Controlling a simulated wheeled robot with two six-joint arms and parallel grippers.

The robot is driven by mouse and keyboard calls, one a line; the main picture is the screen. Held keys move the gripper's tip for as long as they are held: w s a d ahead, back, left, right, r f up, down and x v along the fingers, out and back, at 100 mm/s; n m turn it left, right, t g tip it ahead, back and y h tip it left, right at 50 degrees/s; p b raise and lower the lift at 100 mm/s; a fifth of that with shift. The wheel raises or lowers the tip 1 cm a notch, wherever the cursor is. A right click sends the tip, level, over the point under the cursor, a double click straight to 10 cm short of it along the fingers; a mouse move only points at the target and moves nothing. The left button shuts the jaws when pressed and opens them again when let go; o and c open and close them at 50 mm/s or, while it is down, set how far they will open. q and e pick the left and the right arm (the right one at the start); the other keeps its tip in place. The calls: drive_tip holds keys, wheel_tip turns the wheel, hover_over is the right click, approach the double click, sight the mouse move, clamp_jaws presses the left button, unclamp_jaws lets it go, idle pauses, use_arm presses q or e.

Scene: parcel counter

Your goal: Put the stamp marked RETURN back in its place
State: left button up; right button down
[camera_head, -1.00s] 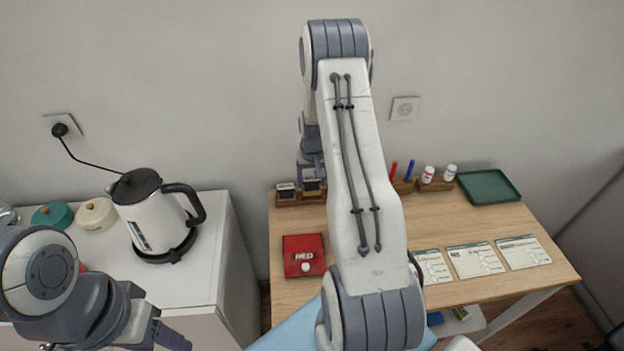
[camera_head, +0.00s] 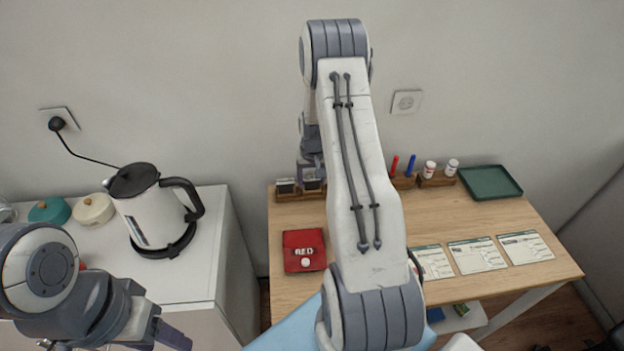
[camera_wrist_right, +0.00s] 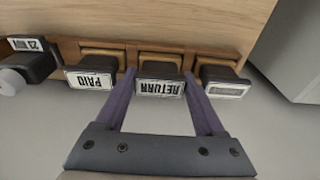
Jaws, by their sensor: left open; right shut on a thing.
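The RETURN stamp (camera_wrist_right: 160,87) has a dark body and a white label that reads upside down in the right wrist view. My right gripper (camera_wrist_right: 160,80) is shut on it, one purple finger at each side. The stamp is in line with the wooden stamp rack (camera_wrist_right: 150,50), between the PAID stamp (camera_wrist_right: 91,79) and another stamp (camera_wrist_right: 224,80). I cannot tell whether it is fully seated. In the head view my right gripper (camera_head: 311,172) is at the rack (camera_head: 288,197), partly hidden by my arm. My left gripper (camera_head: 172,340) is low at the left, away from the rack.
Pens, small bottles (camera_head: 429,170), a green tray (camera_head: 489,182) and forms (camera_head: 476,256) are to the right. A kettle (camera_head: 150,212) stands on the white cabinet at left.

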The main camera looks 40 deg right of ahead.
drive_tip(key=shift+c, duration=0.9)
unclamp_jaws()
drive_tip(key=shift+r, duration=0.1)
drive_tip(key=shift+s+a+r+p, duration=0.15)
drive_tip(key=shift+s+r+p, duration=0.05)
drive_tip(key=shift+r+p, duration=0.95)
drive_tip(key=shift+s+a+r+p, duration=0.1)
drive_tip(key=shift+s+r+p, duration=0.1)
drive_tip(key=shift+r+p, duration=0.9)
drive_tip(key=shift+r+b, duration=0.2)
drive_tip(key=shift+b, duration=0.1)
drive_tip(key=shift+o, duration=0.9)
